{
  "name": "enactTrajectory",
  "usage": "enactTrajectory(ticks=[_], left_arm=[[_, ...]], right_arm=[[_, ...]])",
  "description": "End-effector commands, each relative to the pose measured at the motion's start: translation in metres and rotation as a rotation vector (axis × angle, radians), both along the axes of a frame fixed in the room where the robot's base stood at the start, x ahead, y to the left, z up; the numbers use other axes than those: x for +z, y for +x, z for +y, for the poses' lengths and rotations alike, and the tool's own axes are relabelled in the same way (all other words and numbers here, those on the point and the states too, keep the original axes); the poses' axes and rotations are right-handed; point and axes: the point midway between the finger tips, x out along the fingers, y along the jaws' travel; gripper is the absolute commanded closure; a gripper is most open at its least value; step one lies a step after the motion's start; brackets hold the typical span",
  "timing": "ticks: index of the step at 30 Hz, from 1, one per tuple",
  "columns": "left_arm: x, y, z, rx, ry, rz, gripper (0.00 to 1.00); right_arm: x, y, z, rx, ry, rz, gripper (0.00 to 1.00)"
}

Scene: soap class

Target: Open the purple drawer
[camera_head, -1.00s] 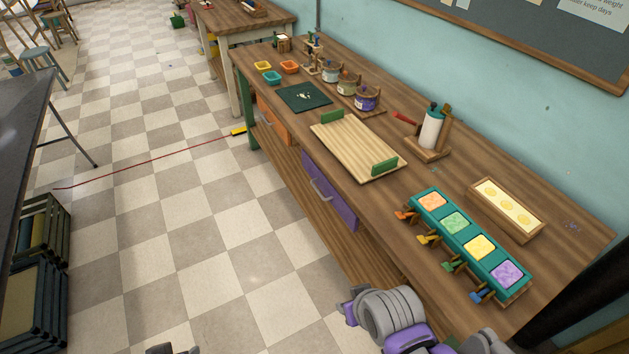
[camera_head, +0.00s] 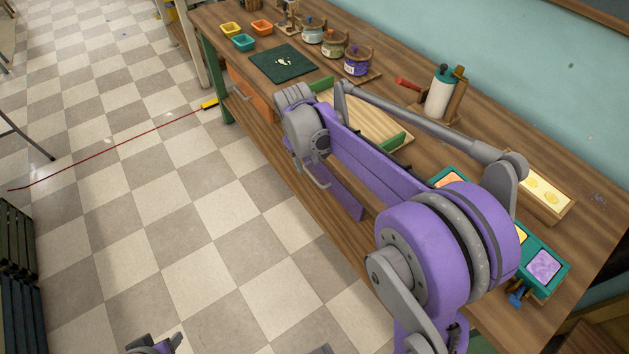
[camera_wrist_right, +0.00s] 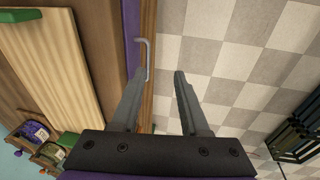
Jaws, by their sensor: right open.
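The purple drawer (camera_head: 343,194) is in the front of the wooden workbench, partly hidden by my right arm in the head view. Its front looks flush with the bench. Its grey bar handle (camera_head: 314,173) shows just below my right wrist. In the right wrist view, the drawer (camera_wrist_right: 131,38) is a narrow purple strip, with the handle (camera_wrist_right: 146,58) standing out from it. My right gripper (camera_wrist_right: 163,72) is open and empty, with the handle just ahead of its left fingertip. A purple and grey part, likely my left gripper (camera_head: 153,346), shows at the bottom edge; its jaws are unclear.
A wooden tray (camera_head: 372,120) with green handles sits on the bench above the drawer. The checkered floor (camera_head: 180,220) before the bench is clear.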

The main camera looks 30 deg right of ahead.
Motion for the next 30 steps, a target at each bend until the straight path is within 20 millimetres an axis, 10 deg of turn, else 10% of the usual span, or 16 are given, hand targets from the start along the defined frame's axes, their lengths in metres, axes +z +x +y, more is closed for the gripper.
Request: enactTrajectory(ticks=[8,30], left_arm=[[-0.012,-0.001,0.0,0.0,0.0,0.004,0.5],[-0.021,-0.002,0.0,0.0,0.0,0.007,0.5]], right_arm=[[-0.041,0.04,-0.029,-0.001,-0.024,0.08,0.55],[-0.144,0.044,-0.049,-0.001,-0.025,0.085,0.55]])
